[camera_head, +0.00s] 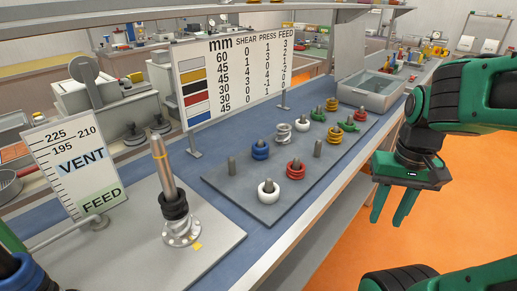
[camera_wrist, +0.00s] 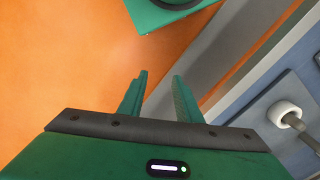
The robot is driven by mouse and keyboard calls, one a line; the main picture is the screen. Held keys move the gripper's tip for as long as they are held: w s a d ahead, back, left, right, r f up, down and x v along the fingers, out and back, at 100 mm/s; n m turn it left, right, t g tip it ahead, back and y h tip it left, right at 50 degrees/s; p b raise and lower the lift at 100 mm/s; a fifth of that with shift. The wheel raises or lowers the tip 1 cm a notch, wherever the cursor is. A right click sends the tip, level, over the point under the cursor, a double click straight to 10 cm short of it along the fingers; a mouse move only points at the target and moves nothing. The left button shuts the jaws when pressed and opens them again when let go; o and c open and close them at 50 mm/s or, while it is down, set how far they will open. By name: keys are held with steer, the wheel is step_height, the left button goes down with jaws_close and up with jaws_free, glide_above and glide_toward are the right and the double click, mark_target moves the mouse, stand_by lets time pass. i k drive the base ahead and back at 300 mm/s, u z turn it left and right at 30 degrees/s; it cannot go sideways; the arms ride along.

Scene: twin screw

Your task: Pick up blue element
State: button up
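The blue element (camera_head: 260,150) is a ring-shaped piece around a peg on the grey board (camera_head: 245,199), at the board's left side in the head view. My green gripper (camera_head: 393,205) is to the right of the board, out over the orange floor beyond the bench edge. Its two fingers point down and stand apart with nothing between them. The wrist view shows the same open fingers (camera_wrist: 160,97) over the floor and bench edge. I do not see the blue element in the wrist view.
A white element (camera_head: 268,191) sits at the board's near end, also in the wrist view (camera_wrist: 284,114). A red element (camera_head: 296,169) and several others sit on pegs. A tall post (camera_head: 163,165) stands left. A sign (camera_head: 230,78) stands behind the board.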

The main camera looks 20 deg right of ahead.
mark_target(257, 153)
steer(key=u, duration=0.05)
steer(key=k, duration=1.05)
steer(key=z, duration=0.45)
steer(key=i, duration=1.4)
steer(key=u, duration=0.65)
